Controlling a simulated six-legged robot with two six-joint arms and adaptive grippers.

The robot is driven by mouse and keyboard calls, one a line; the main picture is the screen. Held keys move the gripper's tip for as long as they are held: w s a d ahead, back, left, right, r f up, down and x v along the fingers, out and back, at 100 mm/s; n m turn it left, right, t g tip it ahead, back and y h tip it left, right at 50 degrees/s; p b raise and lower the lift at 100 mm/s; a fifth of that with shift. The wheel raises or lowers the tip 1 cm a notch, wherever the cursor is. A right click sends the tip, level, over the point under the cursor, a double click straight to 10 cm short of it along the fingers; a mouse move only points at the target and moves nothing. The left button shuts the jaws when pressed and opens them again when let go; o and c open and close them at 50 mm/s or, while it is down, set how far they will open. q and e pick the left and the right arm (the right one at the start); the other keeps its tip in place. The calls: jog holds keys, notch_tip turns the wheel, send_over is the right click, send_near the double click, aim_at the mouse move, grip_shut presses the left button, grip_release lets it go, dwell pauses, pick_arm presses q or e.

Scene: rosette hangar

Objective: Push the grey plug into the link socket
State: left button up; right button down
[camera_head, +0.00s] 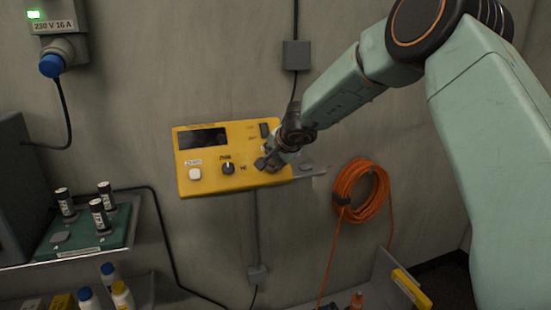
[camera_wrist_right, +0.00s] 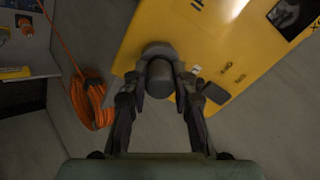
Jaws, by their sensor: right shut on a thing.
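The yellow control box (camera_head: 215,175) hangs on the wall, with a dark display, a white button and a dark knob. My right gripper (camera_head: 268,160) is at the box's lower right part. In the right wrist view my right gripper (camera_wrist_right: 160,88) is shut on the grey plug (camera_wrist_right: 160,78), a short dark grey cylinder between its fingers. The plug's far end is at the face of the yellow box (camera_wrist_right: 205,40). The link socket is not clearly visible, and I cannot tell how deep the plug sits. My left gripper is not in view.
A coiled orange cable (camera_head: 360,190) hangs right of the box and shows in the right wrist view (camera_wrist_right: 90,103). A small grey shelf (camera_head: 310,171) is beside the box. A green tray (camera_head: 88,240) with several dark cylinders stands at left. A blue-plugged outlet (camera_head: 55,45) is upper left.

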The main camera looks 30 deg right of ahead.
jog(key=c, duration=1)
grip_release()
jog(key=v, duration=1.2)
